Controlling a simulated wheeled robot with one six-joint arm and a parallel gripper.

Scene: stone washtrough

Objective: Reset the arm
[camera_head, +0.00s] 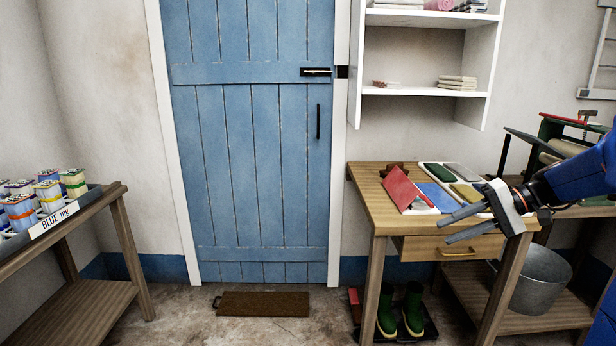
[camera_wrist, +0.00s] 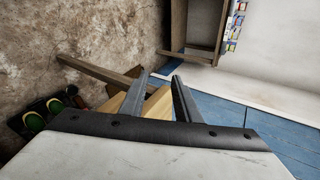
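My gripper (camera_head: 443,231) is at the right of the head view, its fingers pointing left in front of the small wooden table (camera_head: 376,205). The fingers are parted with nothing between them. In the wrist view the two fingers of my gripper (camera_wrist: 160,75) also stand apart, with pale wood visible behind the gap. My arm comes in from the right edge. In the head view the fingers overlap the table's front edge and drawer (camera_head: 420,250); I cannot tell how far in front they are.
Green boots (camera_head: 413,308) and a metal bucket (camera_head: 541,280) are below. Shelves (camera_head: 424,95) hang above. A rack of tins labelled BLUE (camera_head: 62,217) stands left. Floor before the blue door (camera_head: 255,150) holds a brown mat (camera_head: 264,304).

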